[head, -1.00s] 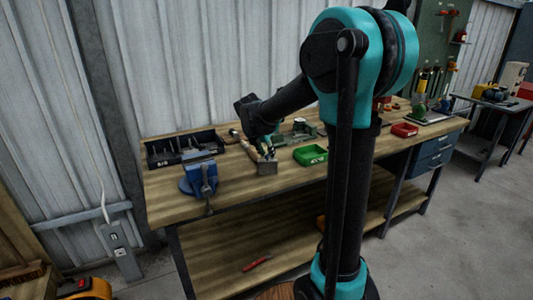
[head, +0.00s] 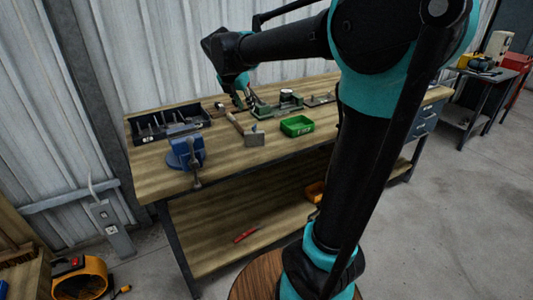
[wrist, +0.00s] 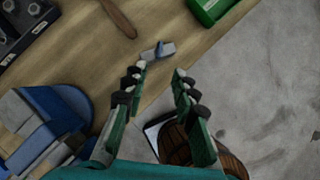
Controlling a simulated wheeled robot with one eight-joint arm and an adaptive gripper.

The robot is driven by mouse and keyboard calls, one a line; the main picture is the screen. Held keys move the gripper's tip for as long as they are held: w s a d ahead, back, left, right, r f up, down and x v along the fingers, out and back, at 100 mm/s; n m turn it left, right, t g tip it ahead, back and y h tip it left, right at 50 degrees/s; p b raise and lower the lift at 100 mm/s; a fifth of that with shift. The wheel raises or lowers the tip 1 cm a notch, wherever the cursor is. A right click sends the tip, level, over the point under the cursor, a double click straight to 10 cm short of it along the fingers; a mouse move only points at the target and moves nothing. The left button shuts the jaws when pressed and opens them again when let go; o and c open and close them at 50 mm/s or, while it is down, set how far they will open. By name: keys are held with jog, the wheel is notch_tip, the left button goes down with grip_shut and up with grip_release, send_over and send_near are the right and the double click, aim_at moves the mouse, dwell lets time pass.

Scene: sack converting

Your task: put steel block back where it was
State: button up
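A small grey block (head: 254,139), apparently the steel block, lies on the workbench (head: 225,160) near its front edge. It also shows in the wrist view (wrist: 160,51), with a bluish part on it. A wooden handle (head: 235,123) ends close beside it; I cannot tell if they touch. My gripper (head: 241,97) is above the bench, behind the block in the head view. In the wrist view my gripper (wrist: 160,69) has its fingers spread with nothing between them, and the block shows just beyond the fingertips, apart from them.
A blue vise (head: 186,152) stands at the bench's front left. A black tool tray (head: 150,133) lies behind it. A green bin (head: 297,125) is right of the block, and a green machine vise (head: 262,108) is behind. Bare wood lies between vise and block.

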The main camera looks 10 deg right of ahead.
jog(key=s+d+f+m+y, duration=0.1)
jog(key=s+d+f+m, duration=0.3)
jog(key=s+f+m, duration=0.8)
jog(key=s+d+f+m+y, duration=0.2)
jog(key=s+d+f+m, duration=0.2)
jog(key=s+f+m, duration=0.8)
jog(key=shift+s+m+g+y, duration=0.3)
jog(key=shift+s+m, duration=0.2)
jog(key=shift+m, duration=1.9)
